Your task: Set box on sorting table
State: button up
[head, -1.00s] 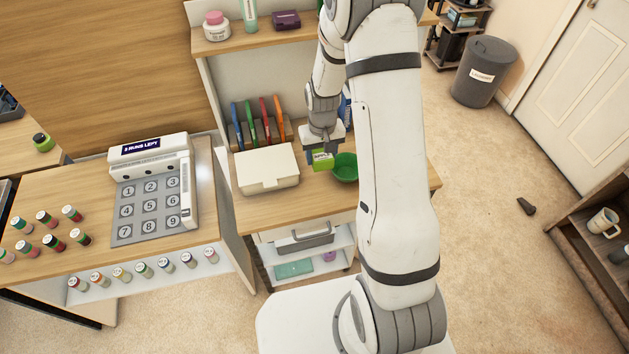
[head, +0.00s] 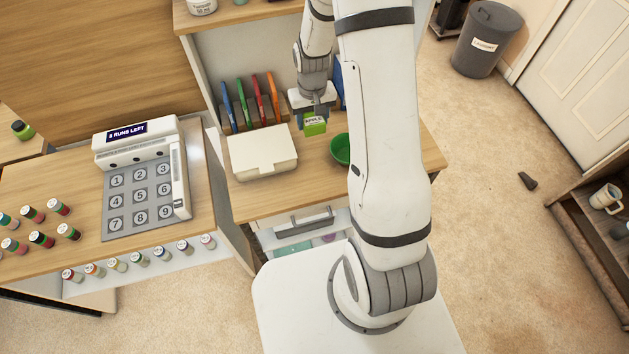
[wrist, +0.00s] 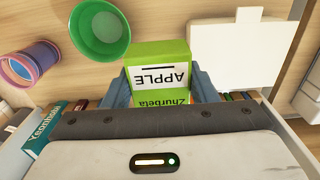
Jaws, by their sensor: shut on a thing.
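A small green box (head: 314,126) with a white label reading APPLE is held in my gripper (head: 312,110). In the wrist view the box (wrist: 160,52) sits between the two blue-grey fingers of the gripper (wrist: 160,88), which are shut on its sides. The box is over the wooden desk (head: 290,197), behind and left of a green bowl (head: 340,149); I cannot tell how high it is. A second wooden table (head: 80,225) stands at left with a numbered keypad machine (head: 145,190). Which one is the sorting table is not marked.
A white lidded case (head: 262,152) lies left of the held box. Coloured upright folders (head: 250,100) stand behind it. Several small capped vials (head: 40,238) stand on the left table. The wrist view shows a pinkish cup (wrist: 35,62) beside the bowl.

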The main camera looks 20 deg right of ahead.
jog(key=b, duration=1.6)
send_over(320, 178)
jog(key=w, duration=0.1)
notch_tip(320, 178, down, 6)
jog(key=f+b, duration=0.1)
jog(key=f, duration=0.2)
jog(key=f+b, duration=0.1)
jog(key=f, duration=0.3)
jog(key=s+f+b, duration=0.1)
jog(key=f, duration=0.2)
jog(key=shift+a+f, duration=0.1)
jog(key=shift+f, duration=0.1)
jog(key=shift+s, duration=0.1)
jog(key=shift+f, duration=0.1)
jog(key=o, duration=1)
